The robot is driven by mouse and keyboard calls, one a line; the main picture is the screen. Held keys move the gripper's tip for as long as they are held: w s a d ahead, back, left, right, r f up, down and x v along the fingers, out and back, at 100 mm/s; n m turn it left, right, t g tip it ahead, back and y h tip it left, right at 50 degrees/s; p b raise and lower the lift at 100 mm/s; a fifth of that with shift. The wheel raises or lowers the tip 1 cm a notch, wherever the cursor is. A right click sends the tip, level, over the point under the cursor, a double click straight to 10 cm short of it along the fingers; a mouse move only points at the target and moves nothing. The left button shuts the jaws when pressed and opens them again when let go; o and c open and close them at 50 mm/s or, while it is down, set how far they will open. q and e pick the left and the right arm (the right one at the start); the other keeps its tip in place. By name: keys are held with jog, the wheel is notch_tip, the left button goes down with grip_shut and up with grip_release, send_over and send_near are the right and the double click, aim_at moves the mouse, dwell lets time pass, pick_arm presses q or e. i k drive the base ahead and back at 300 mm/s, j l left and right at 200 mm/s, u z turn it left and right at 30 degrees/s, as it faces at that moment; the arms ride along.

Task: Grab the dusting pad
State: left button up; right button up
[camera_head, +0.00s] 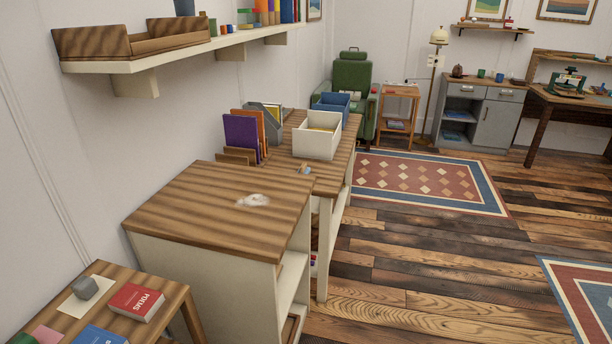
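No thing in view is plainly a dusting pad. A small blue and tan item (305,170) lies at the near end of the further wooden-topped unit, by the edge of the nearer cabinet; it is too small to tell what it is. A whitish patch (253,200) lies on the striped wooden top of the nearer cabinet (185,205); it looks like dust. A grey block (85,287) sits on a pale sheet on the low table at the lower left. Neither of my grippers is in view.
The low table (170,310) also holds a red book (136,302) and a blue book (98,336). A cream bin (317,138), a blue bin (333,103) and upright folders (243,137) stand on the further unit. A wall shelf (180,58) overhangs the left. Floor on the right is open, with rugs.

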aim_at(303, 170)
jog(key=i+z, duration=0.1)
jog(key=z, duration=0.3)
jog(key=i+z, duration=0.35)
jog(key=i, duration=3.25)
jog(key=i+u, duration=0.15)
jog(key=i, duration=0.3)
jog(key=i+l+u, duration=0.15)
jog(key=i, duration=0.3)
jog(key=i+l+u, duration=0.1)
jog(key=i, duration=0.3)
jog(key=i+l+u, duration=0.15)
jog(key=i, duration=0.3)
